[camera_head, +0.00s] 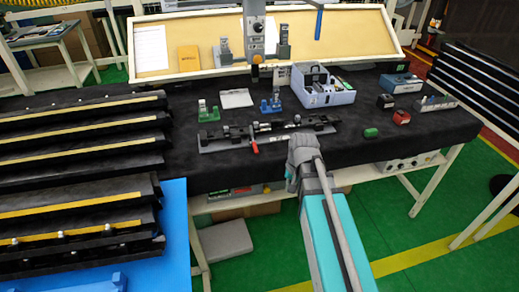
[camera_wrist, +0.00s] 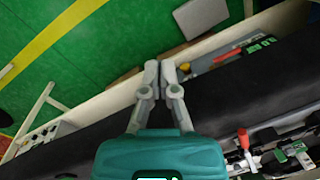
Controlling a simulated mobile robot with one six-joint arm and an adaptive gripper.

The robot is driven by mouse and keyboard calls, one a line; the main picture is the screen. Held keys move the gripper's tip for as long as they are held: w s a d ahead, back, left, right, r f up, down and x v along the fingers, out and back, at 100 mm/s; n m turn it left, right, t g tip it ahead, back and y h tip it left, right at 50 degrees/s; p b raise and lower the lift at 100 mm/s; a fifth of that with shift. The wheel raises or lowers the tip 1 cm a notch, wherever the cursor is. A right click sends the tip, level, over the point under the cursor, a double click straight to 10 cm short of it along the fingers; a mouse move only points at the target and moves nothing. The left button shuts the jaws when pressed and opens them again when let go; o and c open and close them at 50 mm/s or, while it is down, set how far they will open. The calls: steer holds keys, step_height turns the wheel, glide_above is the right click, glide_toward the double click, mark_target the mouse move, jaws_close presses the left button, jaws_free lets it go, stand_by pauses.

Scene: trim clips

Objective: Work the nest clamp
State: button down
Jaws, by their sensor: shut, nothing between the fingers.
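A dark fixture with a long nest (camera_head: 270,128) lies along the front of the black-covered bench in the head view. A clamp with a red handle (camera_head: 254,147) sits on its front side, left of my wrist. The red handle also shows at the lower right of the wrist view (camera_wrist: 243,138), with metal and black fixture parts beside it. My gripper (camera_wrist: 160,72) is shut and empty, its fingertips together. In the wrist view it is apart from the handle, over the bench's front edge.
Behind the fixture are a grey-blue bin (camera_head: 325,95) and green and blue stands. Black racks (camera_head: 80,165) stand left.

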steer(key=w+a+r+m+y+p, duration=0.1)
steer(key=w+r+m+y, duration=0.2)
steer(key=w+m, duration=0.3)
steer(key=w+a+r+m+y+p, duration=0.1)
steer(key=w+r+m+y, duration=0.2)
steer(key=w, duration=1.3)
steer(key=m, duration=0.3)
steer(key=shift+r+m, duration=0.15)
steer(key=shift+m, duration=0.25)
steer(key=shift+a, duration=0.15)
